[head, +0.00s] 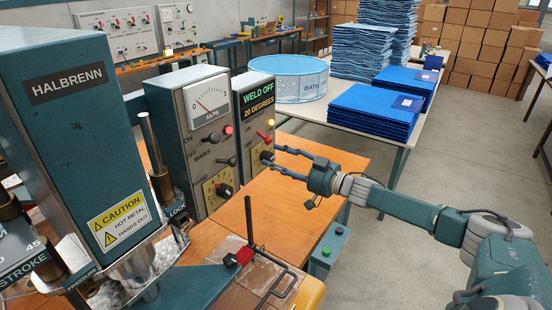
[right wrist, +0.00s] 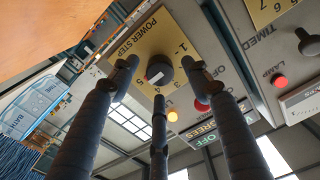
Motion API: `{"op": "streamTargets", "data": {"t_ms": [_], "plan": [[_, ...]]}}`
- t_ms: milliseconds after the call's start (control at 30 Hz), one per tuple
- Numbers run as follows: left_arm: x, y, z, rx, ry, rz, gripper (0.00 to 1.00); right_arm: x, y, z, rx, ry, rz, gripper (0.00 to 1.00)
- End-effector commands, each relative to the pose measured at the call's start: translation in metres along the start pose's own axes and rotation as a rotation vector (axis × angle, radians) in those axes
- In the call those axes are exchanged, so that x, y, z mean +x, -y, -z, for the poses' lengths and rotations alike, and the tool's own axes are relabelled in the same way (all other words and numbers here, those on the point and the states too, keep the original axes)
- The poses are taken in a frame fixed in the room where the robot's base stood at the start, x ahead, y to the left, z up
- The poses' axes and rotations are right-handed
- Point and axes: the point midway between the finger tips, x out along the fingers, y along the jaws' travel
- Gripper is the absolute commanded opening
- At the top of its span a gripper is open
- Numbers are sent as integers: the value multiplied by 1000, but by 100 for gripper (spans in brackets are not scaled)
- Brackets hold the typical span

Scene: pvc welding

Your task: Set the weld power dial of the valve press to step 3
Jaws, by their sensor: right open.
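The weld power dial is a black knob (head: 267,156) on a yellow plate, low on the control box with the "WELD OFF / 20 DEGREES" display (head: 260,101). In the right wrist view the knob (right wrist: 159,71) sits on the yellow "POWER STEP" plate (right wrist: 150,37), with a white mark on it. The printed numbers are partly covered, and I cannot tell which step the mark indicates. My right gripper (head: 279,163) is open at the dial. Its fingers (right wrist: 158,72) spread around the knob; contact is unclear. My left gripper is out of view.
A neighbouring box (head: 195,115) with an amps meter and another knob (head: 224,190) stands to the left. The Halbrenn press (head: 75,110) fills the left front. A green button box (head: 329,250) stands below my right arm. Blue stacked sheets (head: 375,115) lie behind.

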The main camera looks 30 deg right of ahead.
Motion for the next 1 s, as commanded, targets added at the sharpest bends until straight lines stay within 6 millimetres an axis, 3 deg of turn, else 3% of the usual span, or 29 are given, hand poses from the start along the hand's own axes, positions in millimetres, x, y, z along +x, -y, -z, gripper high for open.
{"op": "streamTargets", "data": {"t_ms": [367,400,600,633,1000], "plan": [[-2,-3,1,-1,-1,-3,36,7,0,0,-1,1,1,48],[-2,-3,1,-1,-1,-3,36,7,0,0,-1,1,1,46],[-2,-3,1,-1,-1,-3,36,7,0,0,-1,1,1,6],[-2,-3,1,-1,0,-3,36,7,0,0,-1,1,1,3],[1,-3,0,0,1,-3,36,7,0,-1,-56,2,2,3]]}}
